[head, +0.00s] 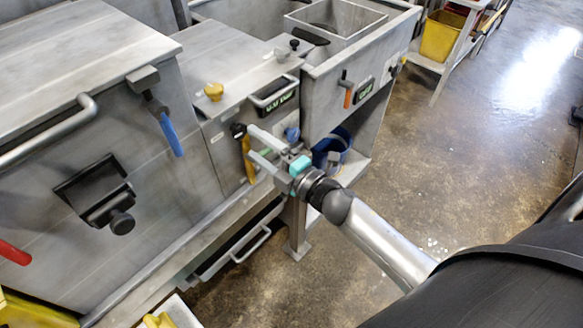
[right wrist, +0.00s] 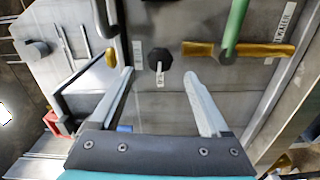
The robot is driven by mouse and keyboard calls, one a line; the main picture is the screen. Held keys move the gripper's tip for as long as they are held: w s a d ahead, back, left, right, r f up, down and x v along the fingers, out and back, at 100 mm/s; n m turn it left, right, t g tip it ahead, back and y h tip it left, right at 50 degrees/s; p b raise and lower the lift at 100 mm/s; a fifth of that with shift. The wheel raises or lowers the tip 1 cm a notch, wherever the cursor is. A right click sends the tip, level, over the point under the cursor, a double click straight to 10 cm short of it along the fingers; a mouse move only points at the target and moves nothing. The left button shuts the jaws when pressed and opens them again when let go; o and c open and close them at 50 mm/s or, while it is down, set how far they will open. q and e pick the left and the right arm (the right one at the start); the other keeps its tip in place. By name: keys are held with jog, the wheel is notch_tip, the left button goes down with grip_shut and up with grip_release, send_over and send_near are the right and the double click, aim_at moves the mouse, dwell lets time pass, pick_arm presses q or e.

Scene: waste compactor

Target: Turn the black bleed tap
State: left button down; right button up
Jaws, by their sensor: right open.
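A black eight-sided knob (right wrist: 163,58) with a small pale tag hanging below it sits on the grey metal panel in the right wrist view. It looks like the black bleed tap, though I cannot read its tag. In the head view a small black knob (head: 237,130) shows on the machine's front by my fingertips; I cannot tell for sure that it is the same one. My right gripper (head: 252,141) is open and empty, with its fingers toward the panel. In the right wrist view the knob lies ahead between the fingertips (right wrist: 158,73), apparently not gripped. My left gripper is not in view.
A yellow handle (head: 247,165) hangs beside my right fingers. A green handle (right wrist: 236,25) crosses a yellow bar (right wrist: 198,50) near the knob. A blue lever (head: 171,135), a red handle (head: 14,253) and an orange-tipped lever (head: 347,95) are on the fronts. The floor at right is clear.

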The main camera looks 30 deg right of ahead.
jog(key=v, duration=1)
jog(key=shift+b, duration=0.4)
jog(key=s+d+f+m+g+h+b, duration=0.1)
jog(key=s+f+m+g+h, duration=0.2)
jog(key=f, duration=0.7)
jog(key=s+d+f+m+g+h+b, duration=0.15)
jog(key=f+m, duration=0.25)
jog(key=f, duration=0.7)
jog(key=s+d+f+m+g+h+b, duration=0.15)
jog(key=s+f+m, duration=0.25)
jog(key=f, duration=0.6)
jog(key=s+a+f+m+g+b, duration=0.1)
jog(key=s+a+f+m+g, duration=0.1)
jog(key=s+f+g, duration=0.3)
jog(key=s+a+f+m+g+b, duration=0.2)
jog(key=s+f+m+g, duration=0.3)
jog(key=s+f, duration=0.9)
jog(key=s, duration=0.5)
jog(key=shift+a+f, duration=0.2)
jog(key=shift+f, duration=0.1)
